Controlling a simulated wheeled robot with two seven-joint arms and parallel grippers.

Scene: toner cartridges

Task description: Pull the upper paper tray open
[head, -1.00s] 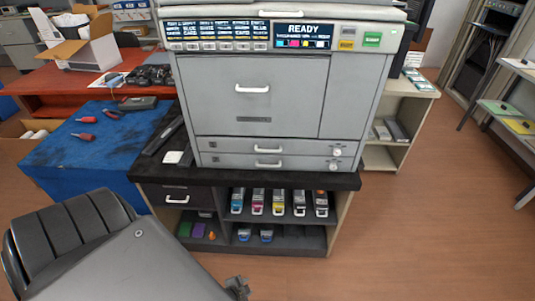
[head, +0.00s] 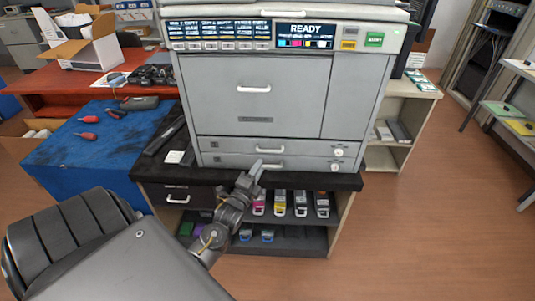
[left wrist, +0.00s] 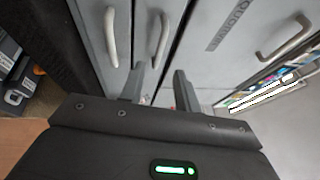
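The grey printer (head: 253,95) stands on a dark-topped cabinet. Its upper paper tray (head: 225,146) is shut, with a white handle (head: 270,150) at its middle. In the left wrist view that handle (left wrist: 160,38) stands just beyond my fingertips, roughly between their lines. The lower tray (head: 220,161) is also shut; its handle (left wrist: 111,35) is further left in the left wrist view. My left gripper (head: 256,168) is in front of the lower tray in the head view. Its fingers (left wrist: 159,82) are apart with nothing held. My right gripper is not in view.
The cabinet top edge (head: 330,182) juts out below the trays. Toner cartridges (head: 300,203) stand on the open shelf under it. A blue table (head: 65,155) with screwdrivers is at the left. The floor (head: 420,220) at the right is clear.

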